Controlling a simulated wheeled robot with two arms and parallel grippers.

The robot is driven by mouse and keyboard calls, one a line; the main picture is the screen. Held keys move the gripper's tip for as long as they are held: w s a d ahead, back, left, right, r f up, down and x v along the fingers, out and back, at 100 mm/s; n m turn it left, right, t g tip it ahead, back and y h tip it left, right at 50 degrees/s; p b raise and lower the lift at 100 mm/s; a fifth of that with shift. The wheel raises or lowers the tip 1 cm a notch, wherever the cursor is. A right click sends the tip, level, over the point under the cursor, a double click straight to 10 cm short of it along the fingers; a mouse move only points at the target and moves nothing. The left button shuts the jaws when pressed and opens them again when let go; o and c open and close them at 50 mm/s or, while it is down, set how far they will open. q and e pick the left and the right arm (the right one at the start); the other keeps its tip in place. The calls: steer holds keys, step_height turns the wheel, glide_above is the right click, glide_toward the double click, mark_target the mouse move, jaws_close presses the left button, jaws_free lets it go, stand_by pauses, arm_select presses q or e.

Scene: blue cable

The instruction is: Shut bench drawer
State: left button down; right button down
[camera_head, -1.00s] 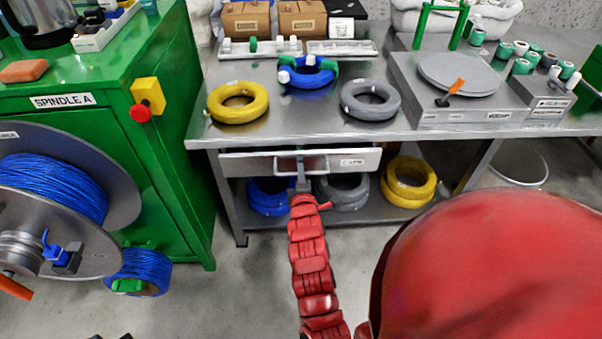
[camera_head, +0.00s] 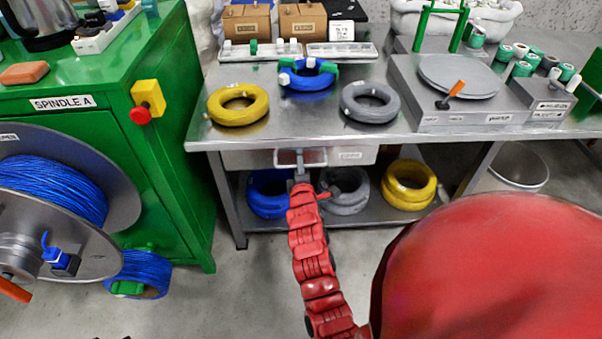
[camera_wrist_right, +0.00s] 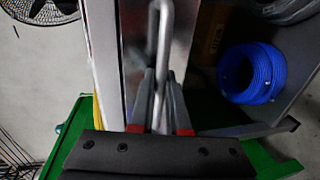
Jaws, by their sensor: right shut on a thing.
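The bench drawer (camera_head: 240,160) is a grey metal front with a small label, under the steel bench top. In the head view its front sits close beneath the bench edge, and no open inside shows. Its bar handle (camera_head: 318,157) is at the middle of the front. My right gripper (camera_head: 299,173), on the red arm, is shut on the handle. In the right wrist view the handle (camera_wrist_right: 163,40) runs between the fingers of the right gripper (camera_wrist_right: 160,100), beside the drawer front. My left gripper is not in view.
A yellow coil (camera_head: 238,103), a blue coil (camera_head: 307,75) and a grey coil (camera_head: 370,101) lie on the bench top (camera_head: 300,130). More coils lie on the lower shelf (camera_head: 365,219). A green spindle cabinet (camera_head: 175,180) stands left. The floor before the bench is clear.

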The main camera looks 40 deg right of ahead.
steer(key=c, duration=1.2)
jaws_free()
steer(key=shift+w+r, duration=0.1)
steer(key=shift+o, duration=0.2)
steer(key=shift+s+a, duration=0.15)
steer(key=shift+s, duration=0.15)
steer(key=p+v, duration=0.2)
steer(key=v, duration=1.4)
steer(key=shift+s+a, duration=0.3)
